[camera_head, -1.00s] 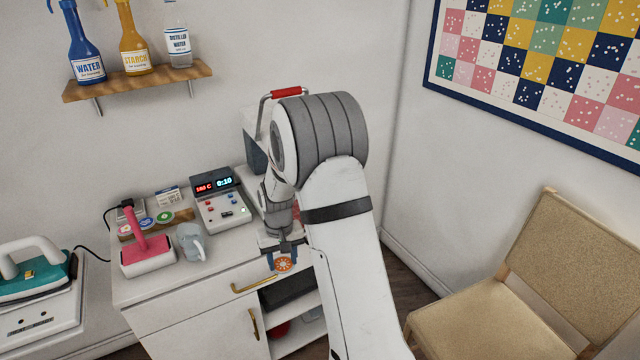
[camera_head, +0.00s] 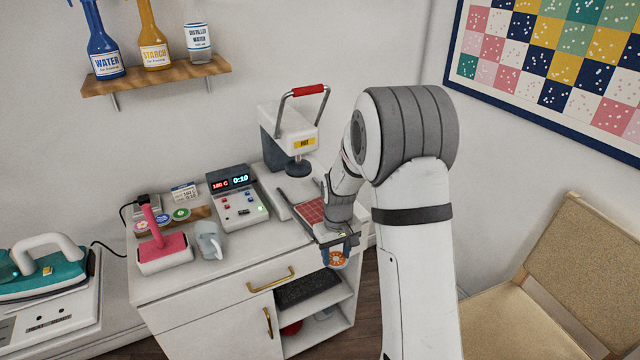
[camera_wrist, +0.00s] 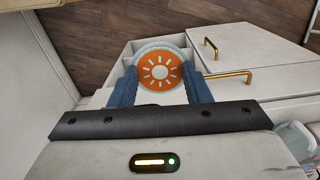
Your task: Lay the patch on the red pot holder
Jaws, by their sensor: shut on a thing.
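The patch (camera_head: 338,259) is a round orange disc with a white sun; it also shows in the wrist view (camera_wrist: 161,71), pinched between the two blue fingers. My gripper (camera_head: 338,252) is shut on it and holds it in front of the cabinet's front edge, above the open shelves. The red pot holder (camera_head: 308,211) is a red square with a grid of lines, lying by the heat press, behind and to the left of my gripper. My arm hides its right part. The pot holder does not show in the wrist view.
The heat press (camera_head: 289,135) with a red handle stands behind the pot holder. A control box (camera_head: 237,205), a grey cup (camera_head: 209,240), a pink-handled tool (camera_head: 160,250) and a rack with other round patches (camera_head: 172,218) stand to the left on the cabinet.

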